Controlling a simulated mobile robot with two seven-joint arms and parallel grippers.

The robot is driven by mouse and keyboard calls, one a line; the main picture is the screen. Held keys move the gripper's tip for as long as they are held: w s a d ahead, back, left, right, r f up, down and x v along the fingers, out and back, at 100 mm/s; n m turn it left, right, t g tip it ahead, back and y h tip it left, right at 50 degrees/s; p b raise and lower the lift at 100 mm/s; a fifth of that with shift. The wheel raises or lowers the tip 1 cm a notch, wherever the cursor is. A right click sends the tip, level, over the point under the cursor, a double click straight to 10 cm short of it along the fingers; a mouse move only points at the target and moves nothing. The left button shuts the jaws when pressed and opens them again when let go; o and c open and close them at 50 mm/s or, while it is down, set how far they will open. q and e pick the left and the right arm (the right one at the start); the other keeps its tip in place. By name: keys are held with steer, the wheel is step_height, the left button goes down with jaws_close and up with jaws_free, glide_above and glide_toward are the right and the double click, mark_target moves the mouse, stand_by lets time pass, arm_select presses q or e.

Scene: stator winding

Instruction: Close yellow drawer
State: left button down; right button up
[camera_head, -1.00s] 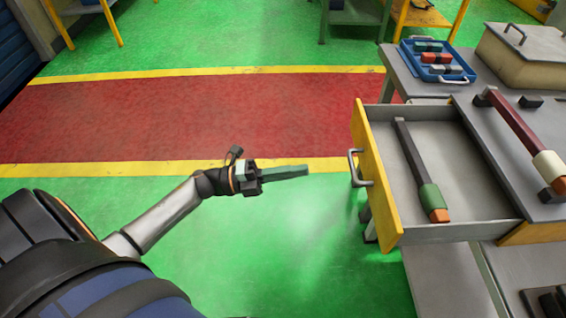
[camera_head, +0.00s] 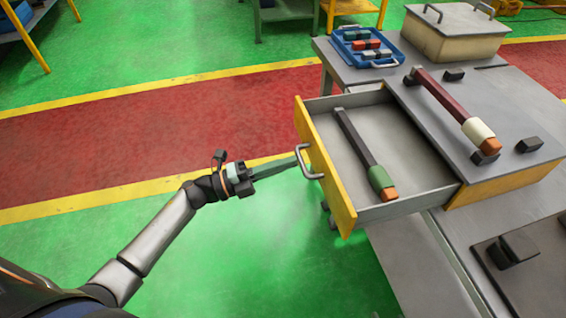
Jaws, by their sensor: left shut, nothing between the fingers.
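The yellow drawer (camera_head: 324,167) is pulled out toward the left from the grey workbench. Its yellow front carries a grey metal handle (camera_head: 308,162). Inside the drawer lies a dark bar tool (camera_head: 357,142) with a green and orange end. My left gripper (camera_head: 290,163) is shut and empty, its fingers pointing right at the drawer front. The fingertips are close to the handle; I cannot tell whether they touch it. My right gripper is not in view.
On the workbench (camera_head: 440,130) lies a tool with a red shaft (camera_head: 441,95). A blue tray (camera_head: 365,48) with small coloured parts and a beige lidded box (camera_head: 455,35) stand at the back. The green floor left of the drawer is clear.

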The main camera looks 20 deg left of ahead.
arm_select(q)
steer(key=b, duration=0.3)
glide_toward(376, 148)
steer(key=shift+s+a+r, duration=0.2)
steer(key=shift+a+r, duration=0.15)
steer(key=shift+r, duration=0.25)
steer(key=shift+s+a+r, duration=0.2)
steer(key=shift+a+r, duration=0.1)
steer(key=shift+r, duration=0.3)
steer(key=b+x, duration=0.1)
steer(key=x, duration=0.2)
steer(key=f+b+x, duration=0.1)
steer(key=b+x, duration=0.1)
steer(key=x, duration=0.2)
steer(key=f+b+x, duration=0.1)
steer(key=x, duration=0.3)
steer(key=shift+d+r+b, duration=0.1)
steer(key=shift+d+b, duration=0.1)
steer(key=shift+b, duration=0.2)
steer(key=shift+w+d+r, duration=0.1)
steer(key=shift+w+d, duration=0.2)
steer(key=shift+d, duration=0.05)
steer(key=shift+r, duration=0.15)
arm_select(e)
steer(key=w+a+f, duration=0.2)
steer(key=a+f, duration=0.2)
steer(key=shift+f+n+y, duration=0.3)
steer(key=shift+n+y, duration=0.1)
